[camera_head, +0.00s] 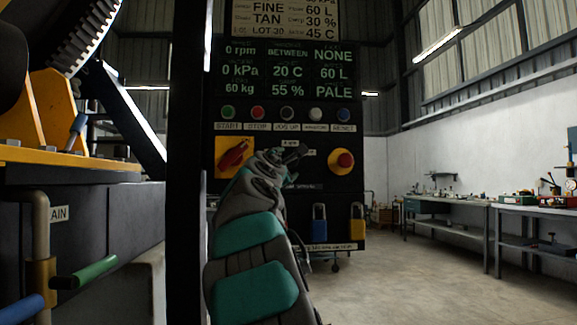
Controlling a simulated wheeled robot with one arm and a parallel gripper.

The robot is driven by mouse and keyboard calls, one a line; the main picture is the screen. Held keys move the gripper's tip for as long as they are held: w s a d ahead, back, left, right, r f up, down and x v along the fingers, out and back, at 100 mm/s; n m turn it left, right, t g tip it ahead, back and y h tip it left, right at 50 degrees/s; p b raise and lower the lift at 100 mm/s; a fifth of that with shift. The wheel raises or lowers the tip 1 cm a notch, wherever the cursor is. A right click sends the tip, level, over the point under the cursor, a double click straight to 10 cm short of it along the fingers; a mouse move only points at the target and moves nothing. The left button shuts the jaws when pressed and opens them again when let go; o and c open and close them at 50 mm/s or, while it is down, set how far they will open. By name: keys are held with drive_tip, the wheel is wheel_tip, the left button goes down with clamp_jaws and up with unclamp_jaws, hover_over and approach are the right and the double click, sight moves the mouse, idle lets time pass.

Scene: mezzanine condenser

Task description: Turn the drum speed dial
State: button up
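A black control panel (347,205) stands ahead of me. My arm reaches up to it, and my gripper (297,153) is in front of its middle, between a red rotary switch on a yellow plate (234,156) and a red mushroom button (343,160). The drum speed dial cannot be made out; my gripper and wrist cover the middle of the panel, with small label text around them. The fingers are dark and small, so whether they are open, shut or touching the panel is unclear. The panel display (281,70) reads 0 rpm.
A row of buttons (286,114) runs above my gripper. A blue padlock (319,223) and a yellow padlock (357,224) hang lower on the panel. A dark post (186,200) and drum machinery (75,170) are at left. Workbenches (450,203) line the right wall; the floor between is clear.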

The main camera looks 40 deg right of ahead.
drive_tip(key=v, duration=0.4)
drive_tip(key=shift+s+a+b, duration=0.25)
drive_tip(key=shift+a+b, duration=0.1)
idle(0.3)
